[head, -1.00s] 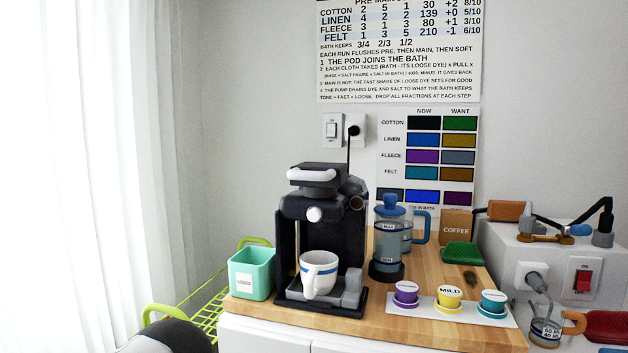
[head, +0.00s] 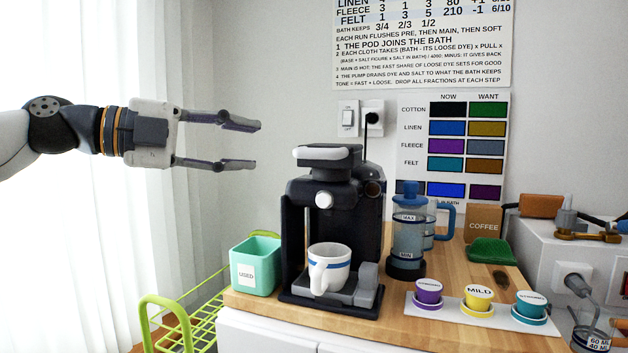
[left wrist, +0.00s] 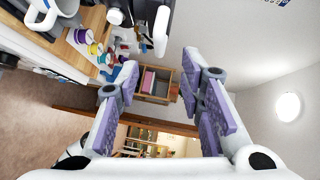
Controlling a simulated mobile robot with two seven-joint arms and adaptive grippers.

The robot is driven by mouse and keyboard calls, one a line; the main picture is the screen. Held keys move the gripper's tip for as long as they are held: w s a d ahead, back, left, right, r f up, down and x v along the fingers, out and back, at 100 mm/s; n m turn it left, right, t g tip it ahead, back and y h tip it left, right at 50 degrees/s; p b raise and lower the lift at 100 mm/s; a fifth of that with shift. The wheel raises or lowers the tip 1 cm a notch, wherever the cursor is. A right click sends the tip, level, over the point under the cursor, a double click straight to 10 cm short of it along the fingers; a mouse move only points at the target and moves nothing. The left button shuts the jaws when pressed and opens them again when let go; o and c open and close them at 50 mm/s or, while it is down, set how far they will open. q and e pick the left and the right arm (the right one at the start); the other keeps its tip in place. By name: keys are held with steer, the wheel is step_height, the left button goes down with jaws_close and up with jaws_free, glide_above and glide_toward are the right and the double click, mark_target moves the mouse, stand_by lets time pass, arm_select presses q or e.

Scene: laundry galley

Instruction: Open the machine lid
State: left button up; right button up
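The black coffee machine (head: 330,230) stands upright on the wooden counter. Its lid (head: 327,153), with a pale front handle, sits on top and looks shut. My left gripper (head: 257,145) is open and empty, held level to the left of the lid and slightly above it, apart from it. In the left wrist view its purple-padded fingers (left wrist: 160,95) are spread, with the lid's white handle (left wrist: 161,30) beyond them near the top. A white mug (head: 328,268) with a blue stripe stands under the spout. My right gripper does not show.
A teal bin (head: 256,264) labelled USED stands left of the machine. A French press (head: 407,232) stands right, with several pods on a white tray (head: 463,315) in front. A green rack (head: 196,318) is at lower left. Space above the machine is clear.

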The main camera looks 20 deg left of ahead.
mark_target(306, 153)
arm_select(q)
steer(key=x, duration=1.2)
steer(key=shift+d, duration=0.1)
steer(key=shift+s, duration=0.1)
jaws_close()
